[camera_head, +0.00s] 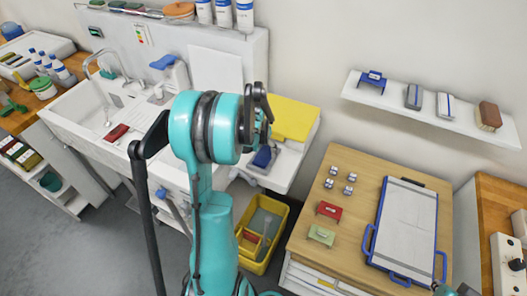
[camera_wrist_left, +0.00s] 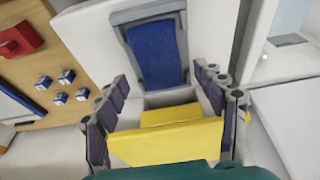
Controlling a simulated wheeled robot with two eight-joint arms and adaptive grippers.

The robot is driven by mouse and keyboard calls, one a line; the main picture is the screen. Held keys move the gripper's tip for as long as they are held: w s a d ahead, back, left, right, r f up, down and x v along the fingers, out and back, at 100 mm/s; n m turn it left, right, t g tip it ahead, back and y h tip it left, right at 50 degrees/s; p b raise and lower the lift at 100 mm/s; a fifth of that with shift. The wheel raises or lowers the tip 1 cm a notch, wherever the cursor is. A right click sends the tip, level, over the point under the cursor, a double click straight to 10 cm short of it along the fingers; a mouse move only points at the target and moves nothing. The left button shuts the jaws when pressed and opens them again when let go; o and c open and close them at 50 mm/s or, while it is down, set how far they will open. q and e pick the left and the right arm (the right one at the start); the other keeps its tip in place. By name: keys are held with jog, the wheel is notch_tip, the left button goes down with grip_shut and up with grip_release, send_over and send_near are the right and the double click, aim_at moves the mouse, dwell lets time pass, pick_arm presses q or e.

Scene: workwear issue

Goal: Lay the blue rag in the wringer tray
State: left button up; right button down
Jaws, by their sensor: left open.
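A blue rag (camera_wrist_left: 155,55) lies flat in a grey tray (camera_wrist_left: 122,18), which looks like the wringer tray, on the white unit. In the head view the rag (camera_head: 263,157) and tray (camera_head: 254,168) are partly hidden by my left arm. My left gripper (camera_head: 260,115) is open and apart from the rag.
A yellow-topped box (camera_head: 292,118) stands behind the tray. A white sink (camera_head: 85,108) is at left, with another blue item (camera_head: 163,62) behind it. A yellow bin (camera_head: 279,207) stands below. A wooden cabinet (camera_head: 330,235) holds a blue-framed board (camera_head: 408,225) and small blocks.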

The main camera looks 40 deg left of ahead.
aim_at(260, 161)
pick_arm(q)
jog(key=a+p+v, duration=0.1)
jog(key=v, duration=0.7)
jog(key=s+d+r+m+t, duration=0.15)
jog(key=d+r, duration=0.25)
jog(key=d, duration=0.5)
jog(key=s+d+r, duration=0.2)
jog(key=d+r, duration=0.2)
jog(key=d, duration=0.5)
jog(key=s+d+m+t, duration=0.1)
jog(key=s+d+t, duration=0.1)
jog(key=s+d, duration=0.6)
jog(key=d, duration=0.3)
jog(key=shift+d+m+t+h, duration=0.25)
jog(key=shift+m+t+h, duration=0.1)
jog(key=shift+h, duration=0.05)
jog(key=shift+r, duration=0.1)
